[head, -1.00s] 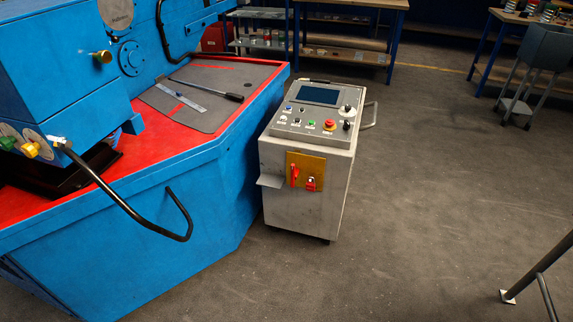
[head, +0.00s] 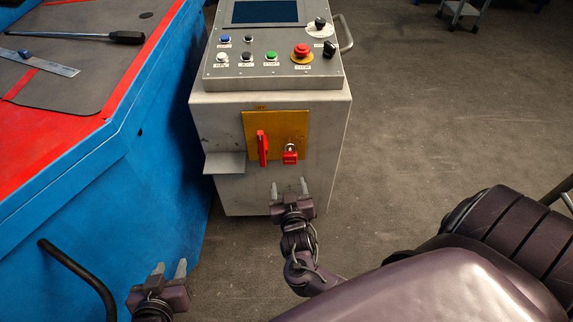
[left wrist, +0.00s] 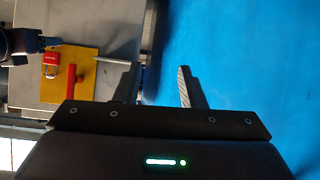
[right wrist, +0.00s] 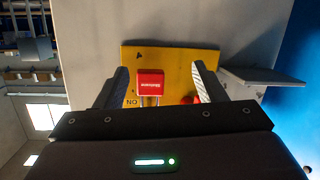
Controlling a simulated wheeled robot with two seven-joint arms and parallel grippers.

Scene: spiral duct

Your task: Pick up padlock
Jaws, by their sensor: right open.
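The padlock (head: 290,155) is small and red and hangs on the yellow plate (head: 283,124) on the cabinet's front, right of a red handle (head: 262,147). My right gripper (head: 289,188) is open and empty, below the padlock in the head view. In the right wrist view the padlock (right wrist: 150,83) shows between the spread fingers, with no contact visible. My left gripper (head: 169,268) is open and empty, lower left, near the blue machine. The left wrist view also shows the padlock (left wrist: 49,59), far left of its fingers.
The grey control cabinet (head: 238,195) has buttons and a screen on top, with a small metal shelf (head: 225,163) left of the plate. The blue machine (head: 150,190) stands close on the left, with a black bar handle (head: 85,276). Open floor (head: 430,130) lies to the right.

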